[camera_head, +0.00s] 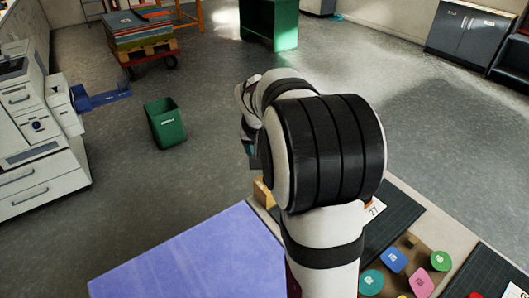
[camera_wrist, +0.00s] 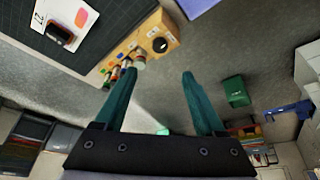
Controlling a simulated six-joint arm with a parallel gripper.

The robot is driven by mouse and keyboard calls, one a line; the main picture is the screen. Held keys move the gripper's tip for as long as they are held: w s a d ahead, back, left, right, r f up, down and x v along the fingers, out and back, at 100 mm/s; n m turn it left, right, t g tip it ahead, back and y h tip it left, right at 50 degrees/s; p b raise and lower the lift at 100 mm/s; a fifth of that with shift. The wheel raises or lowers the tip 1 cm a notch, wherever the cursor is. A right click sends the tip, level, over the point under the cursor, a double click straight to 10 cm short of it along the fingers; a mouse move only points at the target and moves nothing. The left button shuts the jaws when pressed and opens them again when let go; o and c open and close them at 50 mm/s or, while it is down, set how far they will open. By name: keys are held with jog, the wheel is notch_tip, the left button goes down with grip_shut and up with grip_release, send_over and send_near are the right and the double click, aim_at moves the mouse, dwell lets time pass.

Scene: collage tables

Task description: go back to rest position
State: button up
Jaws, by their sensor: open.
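My gripper (camera_wrist: 160,76) is open in the wrist view, with its two teal fingers wide apart and nothing between them. In the camera_head view my arm fills the middle and hides most of the gripper. In the wrist view a wooden block (camera_wrist: 160,28) holding small bottles (camera_wrist: 126,66) is near the left fingertip; I cannot tell the gap between them. A white card (camera_wrist: 65,20) with a dark object (camera_wrist: 59,33) on it lies on the dark mat (camera_wrist: 105,38).
In the camera_head view a blue-purple sheet (camera_head: 205,262) covers the front left of the table. Coloured pieces (camera_head: 394,260) lie at the right, beside another dark mat (camera_head: 487,272). A green bin (camera_head: 166,125), a printer (camera_head: 35,125) and a loaded cart (camera_head: 140,35) stand on the open floor.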

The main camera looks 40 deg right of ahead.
jog(key=shift+s+a+r, duration=0.15)
jog(key=shift+r, duration=0.3)
jog(key=s+a+f+n+g+y, duration=0.1)
jog(key=s+a+n+g+y, duration=0.2)
jog(key=s+a, duration=2.2)
jog(key=s+y, duration=0.2)
jog(key=s, duration=0.1)
jog(key=shift+n, duration=0.3)
jog(key=shift+w+f, duration=0.1)
